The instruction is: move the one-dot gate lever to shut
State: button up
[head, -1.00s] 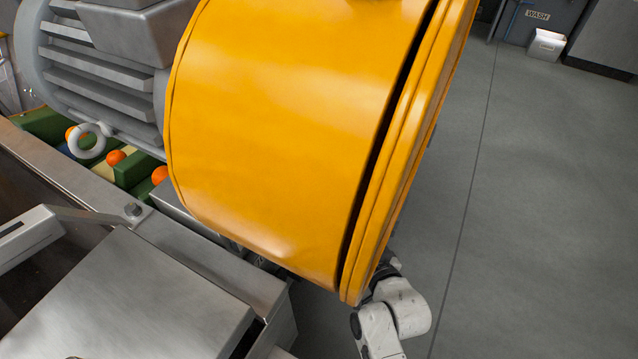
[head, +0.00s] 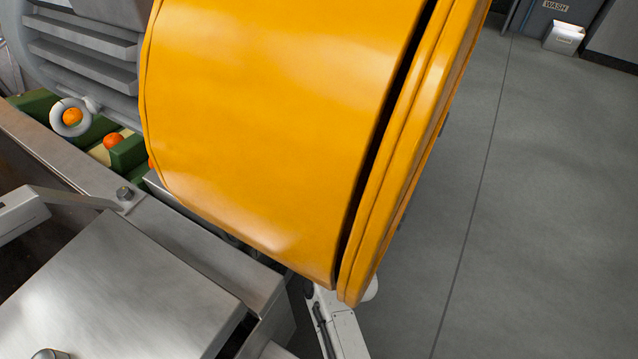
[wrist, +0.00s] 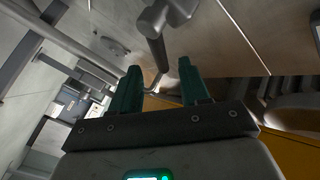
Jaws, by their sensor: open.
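My gripper (wrist: 159,68) shows in the wrist view with its two green fingers apart and nothing held between them. A grey metal rod with a thick knuckle (wrist: 168,14) comes down from the top, just beyond the fingertips, and its lower end appears near the gap between them. It looks like a lever, but I see no dot on it and cannot tell whether it is the one-dot gate lever. I cannot tell whether the fingers touch it. In the head view my gripper is hidden behind the big yellow drum (head: 270,130).
In the head view, a steel housing (head: 120,290) fills the lower left. Oranges (head: 113,141) lie on a green conveyor (head: 128,153) behind a steel rail. Open grey floor (head: 540,200) lies to the right. In the wrist view, a yellow surface (wrist: 285,152) is close at the lower right.

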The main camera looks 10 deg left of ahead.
jog(key=b+x, duration=0.3)
jog(key=x, duration=0.3)
jog(key=shift+w+b, duration=0.25)
jog(key=shift+b, duration=0.1)
grip_shut()
dwell(0.3)
